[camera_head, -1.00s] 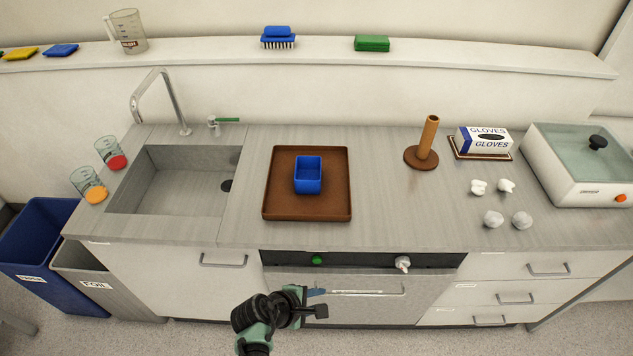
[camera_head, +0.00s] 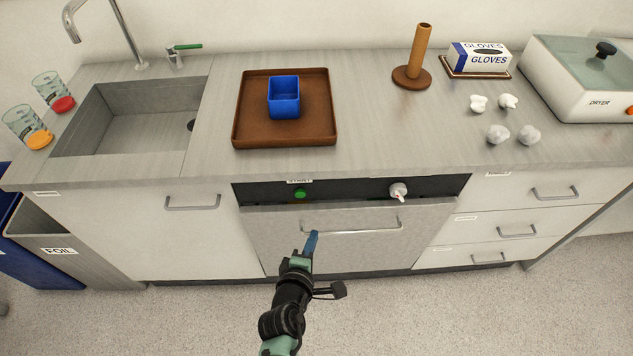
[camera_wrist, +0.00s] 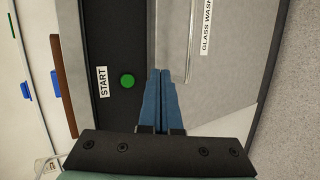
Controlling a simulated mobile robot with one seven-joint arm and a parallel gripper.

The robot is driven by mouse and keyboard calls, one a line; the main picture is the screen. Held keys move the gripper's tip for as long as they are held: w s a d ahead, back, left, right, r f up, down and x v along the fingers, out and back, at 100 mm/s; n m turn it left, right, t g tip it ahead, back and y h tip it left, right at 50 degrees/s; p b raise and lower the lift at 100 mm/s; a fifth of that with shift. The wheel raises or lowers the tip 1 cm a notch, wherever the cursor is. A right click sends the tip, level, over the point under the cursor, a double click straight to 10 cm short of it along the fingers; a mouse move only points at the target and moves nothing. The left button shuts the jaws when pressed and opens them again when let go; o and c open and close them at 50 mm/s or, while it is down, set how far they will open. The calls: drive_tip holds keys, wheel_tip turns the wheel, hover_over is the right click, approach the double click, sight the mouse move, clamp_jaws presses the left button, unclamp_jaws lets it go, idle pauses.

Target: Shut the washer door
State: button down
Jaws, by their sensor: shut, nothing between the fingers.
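The washer door (camera_head: 340,245) is a grey front panel under the counter, with a bar handle (camera_head: 352,228) near its top. Its top edge lies just below the dark control panel (camera_head: 345,190); I cannot tell whether it is flush or slightly ajar. My gripper (camera_head: 312,236) is shut and empty, its blue fingers over the door's upper left part, by the handle's left end. In the wrist view the closed fingertips (camera_wrist: 161,73) lie over the door's top edge area, near the green start button (camera_wrist: 127,81). Contact with the door is unclear.
A white knob (camera_head: 398,191) sticks out of the control panel. A cabinet (camera_head: 190,235) is left of the washer, drawers (camera_head: 515,231) are right of it. The floor (camera_head: 430,315) in front is clear.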

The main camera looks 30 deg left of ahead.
sight(316, 211)
drive_tip(key=s+d+f+n+t+y+b, duration=0.4)
drive_tip(key=y+b, duration=0.3)
drive_tip(key=b, duration=0.6)
drive_tip(key=shift+m+g, duration=0.6)
drive_tip(key=shift+m, duration=0.1)
drive_tip(key=x, duration=0.4)
drive_tip(key=f+b+x, duration=0.1)
drive_tip(key=x, duration=0.3)
drive_tip(key=b+x, duration=0.1)
drive_tip(key=x, duration=0.4)
drive_tip(key=shift+w+d+f, duration=0.25)
drive_tip(key=shift+d+f, duration=0.05)
drive_tip(key=shift+f, duration=0.05)
